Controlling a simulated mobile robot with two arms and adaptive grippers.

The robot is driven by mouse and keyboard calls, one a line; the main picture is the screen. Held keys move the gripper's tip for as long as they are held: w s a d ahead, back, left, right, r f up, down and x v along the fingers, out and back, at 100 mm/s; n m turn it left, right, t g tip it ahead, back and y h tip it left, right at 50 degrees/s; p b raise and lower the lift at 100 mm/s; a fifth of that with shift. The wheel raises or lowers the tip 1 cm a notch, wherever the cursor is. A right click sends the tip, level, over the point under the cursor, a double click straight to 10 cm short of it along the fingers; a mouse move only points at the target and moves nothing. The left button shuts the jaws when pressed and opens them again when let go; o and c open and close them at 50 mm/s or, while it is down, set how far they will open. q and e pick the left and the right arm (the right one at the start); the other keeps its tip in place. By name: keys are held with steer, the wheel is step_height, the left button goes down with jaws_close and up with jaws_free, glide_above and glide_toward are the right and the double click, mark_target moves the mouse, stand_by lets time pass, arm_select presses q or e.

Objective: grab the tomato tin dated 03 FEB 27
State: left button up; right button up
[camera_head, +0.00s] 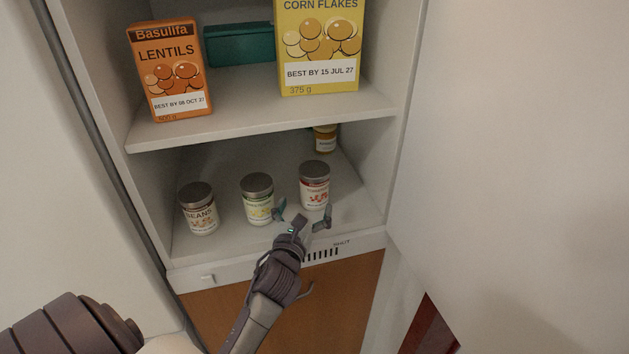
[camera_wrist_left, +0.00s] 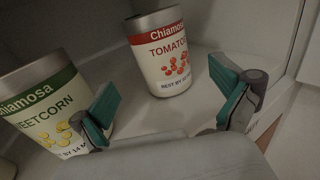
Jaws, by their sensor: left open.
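The tomato tin (camera_head: 314,187) stands upright on the lower shelf, rightmost of three front tins. It has a red band and a white label. In the left wrist view the tomato tin (camera_wrist_left: 160,55) shows "TOMATO" and "BEST BY" with a date too small to read. My left gripper (camera_head: 304,216) is open and empty at the shelf's front edge, just in front of the tomato tin. In the left wrist view the fingers (camera_wrist_left: 170,100) are spread, with the tin beyond them and apart. My right gripper is not in view.
A sweetcorn tin (camera_head: 257,200) stands close left of the tomato tin, near my left finger. A beans tin (camera_head: 199,210) is further left. A jar (camera_head: 325,139) stands behind at the right. The upper shelf (camera_head: 240,117) holds lentils (camera_head: 168,70) and corn flakes (camera_head: 318,45) boxes.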

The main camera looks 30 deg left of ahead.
mark_target(311, 196)
arm_select(q)
steer(key=shift+x, duration=1)
steer(key=p+x, duration=0.1)
steer(key=x, duration=0.3)
steer(key=shift+w+r+p, duration=0.1)
steer(key=shift+w+p, duration=0.3)
steer(key=shift+w, duration=0.35)
steer(key=shift+s, duration=0.1)
steer(key=shift+c, duration=0.3)
steer(key=c, duration=1.6)
